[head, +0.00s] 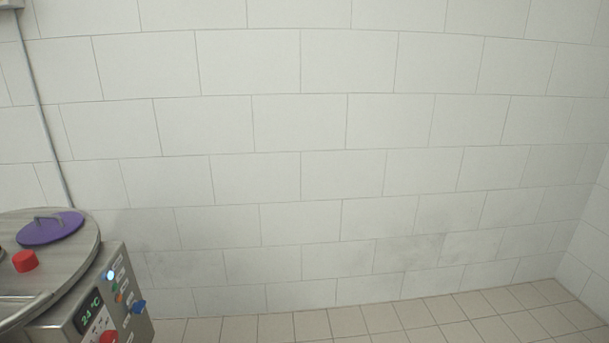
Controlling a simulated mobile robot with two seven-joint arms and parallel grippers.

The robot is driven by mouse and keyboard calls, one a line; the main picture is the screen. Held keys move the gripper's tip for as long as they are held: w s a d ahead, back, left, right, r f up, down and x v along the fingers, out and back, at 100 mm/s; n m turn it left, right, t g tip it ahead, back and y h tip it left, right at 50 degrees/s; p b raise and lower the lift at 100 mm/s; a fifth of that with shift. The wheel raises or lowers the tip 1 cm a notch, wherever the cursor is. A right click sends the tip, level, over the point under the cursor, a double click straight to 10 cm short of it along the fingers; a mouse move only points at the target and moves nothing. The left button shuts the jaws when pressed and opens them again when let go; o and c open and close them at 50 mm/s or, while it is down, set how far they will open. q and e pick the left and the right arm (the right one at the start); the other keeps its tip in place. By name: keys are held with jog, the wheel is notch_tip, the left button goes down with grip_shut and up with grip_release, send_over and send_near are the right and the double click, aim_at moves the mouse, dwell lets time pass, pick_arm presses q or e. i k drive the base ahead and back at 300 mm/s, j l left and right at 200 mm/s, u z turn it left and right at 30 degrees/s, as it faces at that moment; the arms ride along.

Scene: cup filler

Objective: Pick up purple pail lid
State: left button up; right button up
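The purple pail lid (50,229) is a flat round disc with a grey handle (48,220) standing up from its top. It lies on the round grey top of a machine (82,257) at the lower left of the head view. Neither of my grippers shows in the head view, so nothing of mine is seen touching the lid.
A red cap-like object (25,261) sits on the machine top near the lid. The machine's side panel (109,301) carries a lit display, knobs and buttons. A pipe (42,110) runs up the tiled wall (320,120). The tiled floor (400,317) to the right is clear.

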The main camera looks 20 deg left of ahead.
aim_at(44, 228)
jog(key=i+u, duration=0.25)
jog(key=u, duration=0.2)
jog(key=i+u, duration=0.4)
jog(key=i+l+u, duration=0.1)
jog(key=u, duration=0.35)
jog(key=i+l+u, duration=0.2)
jog(key=u, duration=0.2)
jog(key=i+l+u, duration=0.15)
jog(key=l+u, duration=0.3)
jog(key=i+l+u, duration=0.3)
jog(key=l+u, duration=0.35)
jog(key=i+l+u, duration=0.15)
jog(key=l+u, duration=0.5)
jog(key=l, duration=0.15)
